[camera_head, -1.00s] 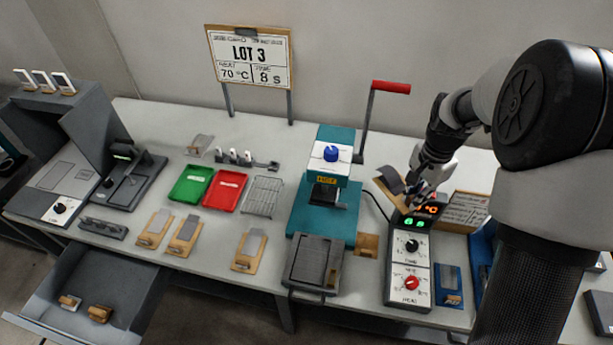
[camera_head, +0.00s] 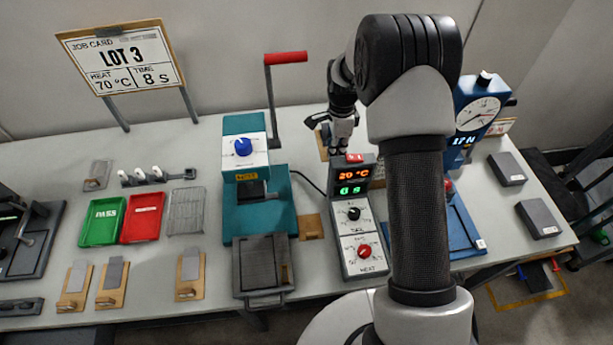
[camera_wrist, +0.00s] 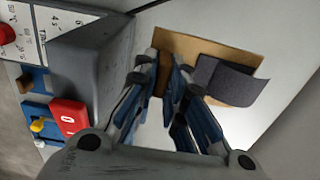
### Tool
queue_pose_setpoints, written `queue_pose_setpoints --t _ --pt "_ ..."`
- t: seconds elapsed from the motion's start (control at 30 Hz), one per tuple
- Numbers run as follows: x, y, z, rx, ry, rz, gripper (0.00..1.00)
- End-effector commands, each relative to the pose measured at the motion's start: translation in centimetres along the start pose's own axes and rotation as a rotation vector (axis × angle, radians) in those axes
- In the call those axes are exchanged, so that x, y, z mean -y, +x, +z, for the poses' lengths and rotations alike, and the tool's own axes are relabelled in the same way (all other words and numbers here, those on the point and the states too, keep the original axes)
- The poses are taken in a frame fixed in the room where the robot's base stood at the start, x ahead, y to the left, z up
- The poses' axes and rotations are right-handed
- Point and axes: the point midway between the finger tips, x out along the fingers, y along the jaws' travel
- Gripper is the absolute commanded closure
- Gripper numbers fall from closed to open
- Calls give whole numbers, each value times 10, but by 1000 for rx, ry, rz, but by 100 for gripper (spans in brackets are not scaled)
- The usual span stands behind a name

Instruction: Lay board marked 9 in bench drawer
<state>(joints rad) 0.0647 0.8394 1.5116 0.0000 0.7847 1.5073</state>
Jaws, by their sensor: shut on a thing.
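My gripper (camera_head: 338,145) is up behind the control box in the head view, partly hidden by it. In the wrist view my gripper (camera_wrist: 172,78) is shut on the edge of a tan board (camera_wrist: 190,45). A dark grey curved strip (camera_wrist: 228,82) is on that board. The board shows only as a tan sliver (camera_head: 322,143) in the head view. I cannot read a number on it. Three similar tan boards with grey strips, one of them here (camera_head: 190,278), lie along the bench's front left. The bench drawer is out of view now.
The control box (camera_head: 360,225), with lit displays, stands in front of my gripper. A teal press (camera_head: 258,205) with a raised red-handled lever is to its left. Green (camera_head: 104,221) and red (camera_head: 142,217) trays lie further left. A blue dial gauge (camera_head: 478,112) stands right.

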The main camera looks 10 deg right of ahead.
Motion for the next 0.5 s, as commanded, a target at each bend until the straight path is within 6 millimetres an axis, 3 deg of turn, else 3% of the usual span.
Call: queue_pose_setpoints --t 0.1,0.3,0.5 --pt "-2 38 0 0 -1 6 100" --pt "-2 89 0 0 -1 5 100" --pt "-1 116 0 0 -2 2 100"
